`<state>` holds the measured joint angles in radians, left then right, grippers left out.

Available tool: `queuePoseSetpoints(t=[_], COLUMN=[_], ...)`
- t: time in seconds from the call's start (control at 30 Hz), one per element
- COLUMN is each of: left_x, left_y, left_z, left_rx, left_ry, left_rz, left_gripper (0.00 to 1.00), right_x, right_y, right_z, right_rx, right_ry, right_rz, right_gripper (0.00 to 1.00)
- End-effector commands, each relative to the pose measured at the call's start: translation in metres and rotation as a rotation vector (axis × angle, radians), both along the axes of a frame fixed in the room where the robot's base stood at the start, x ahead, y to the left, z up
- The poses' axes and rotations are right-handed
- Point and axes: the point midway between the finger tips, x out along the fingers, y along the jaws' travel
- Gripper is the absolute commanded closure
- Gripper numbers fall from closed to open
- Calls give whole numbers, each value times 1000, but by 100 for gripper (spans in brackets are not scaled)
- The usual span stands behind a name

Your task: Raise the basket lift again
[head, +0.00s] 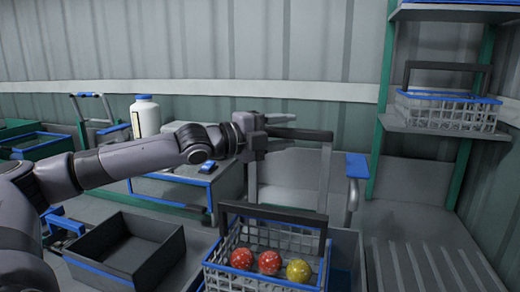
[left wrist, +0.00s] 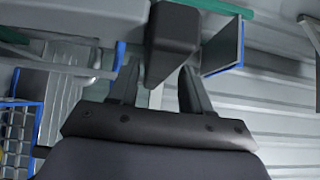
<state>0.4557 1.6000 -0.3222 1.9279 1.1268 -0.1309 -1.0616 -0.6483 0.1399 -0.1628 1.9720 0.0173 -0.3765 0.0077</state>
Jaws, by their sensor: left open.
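My left gripper (head: 282,134) reaches in from the left, open, in front of a light grey upright panel (head: 292,182). A dark bar (head: 318,135) extends to the right from between its fingers; I cannot tell if they touch it. In the left wrist view, a dark block (left wrist: 172,40) stands just beyond the open fingers (left wrist: 158,88). A wire basket (head: 222,272) with a dark handle and blue rim holds red and yellow tomatoes (head: 269,262) below the gripper. Which part is the basket lift is not clear. My right gripper is not in view.
A second wire basket (head: 440,112) sits on a green-framed shelf at right. An open dark crate (head: 125,250) is at lower left. A white bottle (head: 145,116) stands behind my arm.

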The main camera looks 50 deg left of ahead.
Motion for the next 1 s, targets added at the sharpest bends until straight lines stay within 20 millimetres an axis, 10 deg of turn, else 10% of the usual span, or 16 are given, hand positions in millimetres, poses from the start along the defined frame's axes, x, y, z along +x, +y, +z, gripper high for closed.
queuePoseSetpoints(t=[1.0], left_x=[-52], left_y=[16], left_z=[1], left_rx=[0], left_ry=[-5], left_rz=[5], left_gripper=[51], right_x=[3], right_y=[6], right_z=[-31], right_rx=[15], right_ry=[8], right_rz=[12], right_gripper=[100])
